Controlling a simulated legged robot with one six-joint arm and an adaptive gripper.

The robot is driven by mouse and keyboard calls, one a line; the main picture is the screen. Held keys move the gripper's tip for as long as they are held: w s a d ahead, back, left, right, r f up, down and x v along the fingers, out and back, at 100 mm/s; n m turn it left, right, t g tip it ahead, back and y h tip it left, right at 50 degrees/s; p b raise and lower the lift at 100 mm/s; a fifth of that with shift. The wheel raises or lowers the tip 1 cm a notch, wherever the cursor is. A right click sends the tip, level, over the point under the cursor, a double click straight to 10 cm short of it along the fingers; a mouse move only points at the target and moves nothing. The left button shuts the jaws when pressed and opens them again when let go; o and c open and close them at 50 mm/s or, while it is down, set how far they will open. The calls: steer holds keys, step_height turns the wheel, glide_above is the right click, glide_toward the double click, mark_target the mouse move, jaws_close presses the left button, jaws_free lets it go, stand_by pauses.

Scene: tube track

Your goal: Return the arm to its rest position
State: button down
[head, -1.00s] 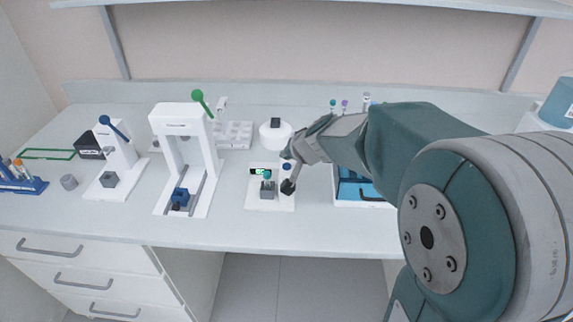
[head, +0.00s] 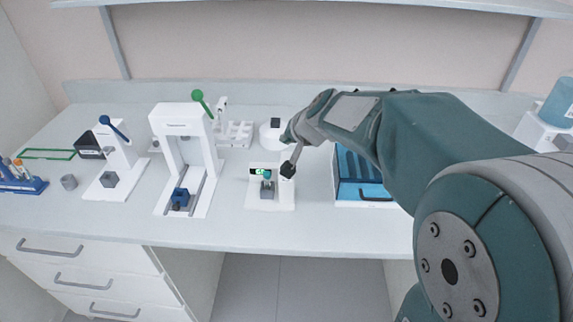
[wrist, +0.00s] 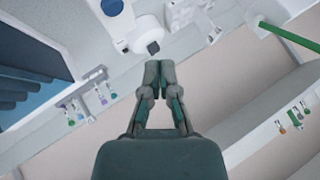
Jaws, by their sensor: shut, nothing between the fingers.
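My gripper (head: 287,171) is in front of the white device with the green display (head: 258,172) in the head view. In the wrist view my gripper (wrist: 159,66) has its fingertips together with nothing between them. A small grey holder with a green-topped piece (head: 267,184) sits on that device's base, left of my gripper and apart from it in the picture. My arm reaches in from the right and hides part of the bench behind it.
A white press with a green-knobbed lever (head: 165,125) and a smaller one with a blue lever (head: 113,160) stand left. A blue box (head: 362,180) is right of my gripper. A tube rack (head: 20,180) is far left. The front bench strip is clear.

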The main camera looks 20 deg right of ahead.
stand_by(0.3)
steer(key=s+n+g+h, duration=0.2)
steer(key=s+n, duration=0.3)
steer(key=s, duration=2.2)
steer(key=shift+f+g+h, duration=0.3)
steer(key=shift+g+h, duration=0.1)
steer(key=shift+g, duration=0.2)
